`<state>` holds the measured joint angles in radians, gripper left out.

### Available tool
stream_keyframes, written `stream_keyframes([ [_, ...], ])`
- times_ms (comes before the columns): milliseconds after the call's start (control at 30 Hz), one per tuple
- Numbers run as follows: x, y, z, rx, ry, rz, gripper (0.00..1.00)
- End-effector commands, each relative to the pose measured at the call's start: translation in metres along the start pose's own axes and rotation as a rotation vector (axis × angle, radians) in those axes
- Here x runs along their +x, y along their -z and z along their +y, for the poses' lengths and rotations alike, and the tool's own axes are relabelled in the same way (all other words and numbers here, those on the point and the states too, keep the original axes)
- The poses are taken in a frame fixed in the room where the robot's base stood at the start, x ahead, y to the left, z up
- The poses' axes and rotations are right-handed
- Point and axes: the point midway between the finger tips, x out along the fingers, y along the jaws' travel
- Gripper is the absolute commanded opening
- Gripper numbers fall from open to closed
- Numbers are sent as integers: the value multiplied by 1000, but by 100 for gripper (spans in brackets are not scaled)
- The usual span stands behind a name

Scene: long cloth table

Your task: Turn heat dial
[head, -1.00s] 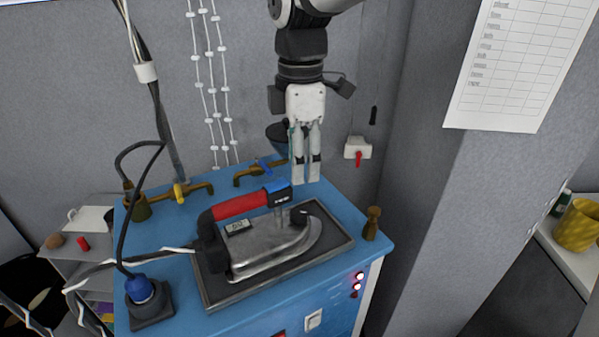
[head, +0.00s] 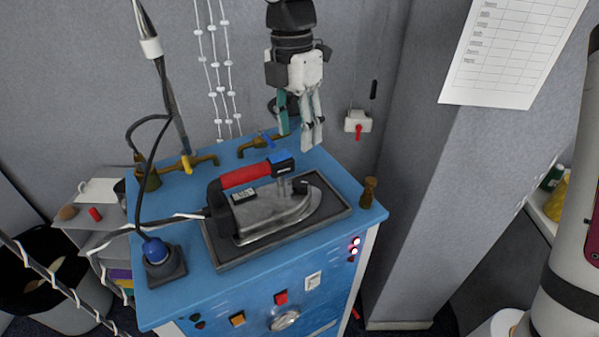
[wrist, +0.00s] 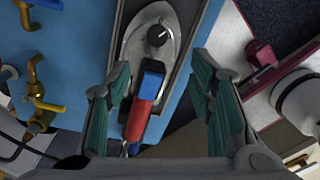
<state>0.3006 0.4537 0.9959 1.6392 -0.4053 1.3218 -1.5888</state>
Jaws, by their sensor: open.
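A steam iron with a red handle (head: 245,175) and a grey metal body (head: 265,214) lies on a dark tray (head: 333,208) on the blue machine. A round black dial (wrist: 158,36) sits on the iron near its tip in the wrist view. It is small in the head view (head: 301,186). My gripper (head: 299,141) hangs open and empty above and behind the iron in the head view. In the wrist view my green-padded fingers (wrist: 162,72) are apart, with the red and blue handle showing between them; nothing touches the dial.
Brass taps (head: 190,163) stand along the back of the blue top (head: 190,239). A brown peg (head: 369,192) stands at its right corner and a blue plug (head: 154,250) at its front left. Cables hang at the left. A grey wall corner (head: 422,190) rises at the right.

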Motion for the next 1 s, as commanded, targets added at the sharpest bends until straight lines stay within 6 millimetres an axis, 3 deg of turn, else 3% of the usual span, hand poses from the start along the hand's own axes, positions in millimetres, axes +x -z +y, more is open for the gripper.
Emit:
stream_keyframes([
  [200, -14, -4, -1, -97, -32, 5, 49],
  [367, -7, -4, -1, -109, -33, 5, 49],
  [1000, 104, -2, 2, -107, -33, 6, 49],
])
